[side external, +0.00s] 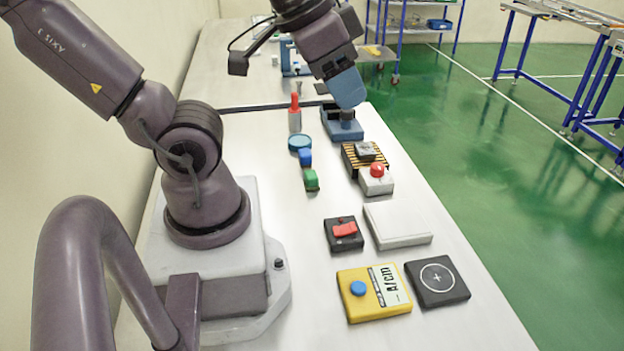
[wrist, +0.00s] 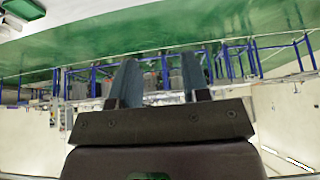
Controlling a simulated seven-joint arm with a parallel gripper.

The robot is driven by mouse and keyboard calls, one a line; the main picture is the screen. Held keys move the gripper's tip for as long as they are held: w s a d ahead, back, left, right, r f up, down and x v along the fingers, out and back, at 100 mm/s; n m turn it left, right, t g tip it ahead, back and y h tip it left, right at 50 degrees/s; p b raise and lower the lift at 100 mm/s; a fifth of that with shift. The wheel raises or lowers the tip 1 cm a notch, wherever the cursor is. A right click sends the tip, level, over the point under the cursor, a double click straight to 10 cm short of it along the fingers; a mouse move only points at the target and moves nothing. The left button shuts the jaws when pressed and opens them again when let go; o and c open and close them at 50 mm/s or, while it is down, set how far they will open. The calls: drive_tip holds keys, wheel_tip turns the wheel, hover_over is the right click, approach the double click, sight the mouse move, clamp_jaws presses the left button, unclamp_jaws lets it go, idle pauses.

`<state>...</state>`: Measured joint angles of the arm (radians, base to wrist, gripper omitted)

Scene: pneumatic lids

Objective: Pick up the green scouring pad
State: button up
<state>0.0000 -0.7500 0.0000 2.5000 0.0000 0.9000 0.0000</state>
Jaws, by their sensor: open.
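The green scouring pad (side external: 311,181) is a small green block on the white table in the side view, a little right of my arm's base. It lies just in front of a small blue block (side external: 305,158). My gripper (side external: 347,100) is beyond it and to its right, up over a blue tray-like item (side external: 342,128). In the wrist view my gripper (wrist: 161,82) shows two blue fingers standing apart with nothing between them. That view faces the room's green floor and far furniture, and I cannot make out the pad in it.
Near the pad are a round blue-rimmed container (side external: 299,143), a red-topped bottle (side external: 295,115), a slatted rack (side external: 364,158) and a red-button box (side external: 376,180). A red-switch box (side external: 344,235), white plate (side external: 397,225), yellow box (side external: 373,293) and black pad (side external: 437,281) are nearer.

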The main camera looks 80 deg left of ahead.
drive_tip(key=o, duration=0.4)
drive_tip(key=shift+o, duration=0.2)
